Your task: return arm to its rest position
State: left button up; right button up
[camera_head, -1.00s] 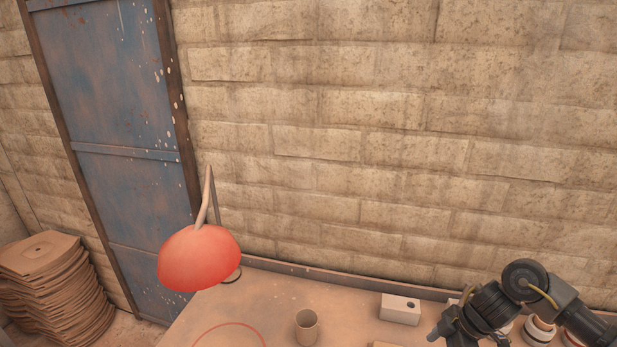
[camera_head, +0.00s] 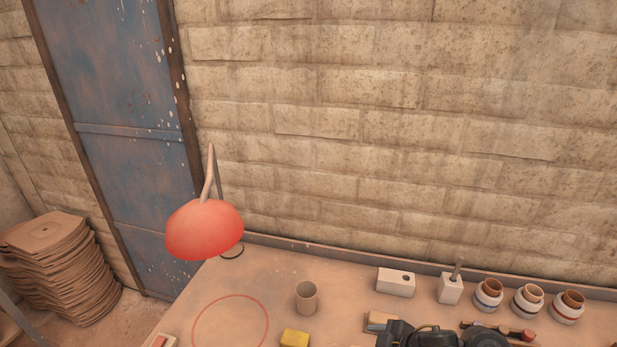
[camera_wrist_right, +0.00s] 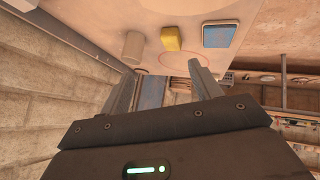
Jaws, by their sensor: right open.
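My right arm (camera_head: 430,337) shows only as dark links at the bottom edge of the head view, over the right part of the table; its gripper is not clear there. In the right wrist view my right gripper (camera_wrist_right: 163,70) has its two fingers apart with nothing held between them. Beyond the fingers are a beige cup (camera_wrist_right: 132,48), a yellow block (camera_wrist_right: 171,39) and a blue-topped block (camera_wrist_right: 219,34). My left gripper is in neither view.
On the table stand the cup (camera_head: 306,298), a white block with a hole (camera_head: 396,282), a white holder (camera_head: 450,289) and three jars (camera_head: 527,300). A red lamp (camera_head: 205,230) rises at the left. The red ring (camera_head: 230,322) on the table is empty.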

jog(key=s+d+f+m+g+h, duration=0.1)
jog(key=s+d+m+h, duration=0.35)
jog(key=s, duration=0.75)
jog(key=s+d+f+m+g+h, duration=0.15)
jog(key=s+d+m, duration=0.35)
jog(key=s+m, duration=0.5)
jog(key=s+f+n+g+b, duration=0.25)
jog(key=f+b, duration=0.35)
jog(key=f, duration=2.6)
jog(key=s+d+f+b, duration=0.2)
jog(key=s+f+b, duration=0.3)
jog(key=s+f, duration=1.2)
notch_tip(320, 180, down, 4)
jog(key=shift+s+d+f, duration=0.1)
jog(key=shift+s+d, duration=0.15)
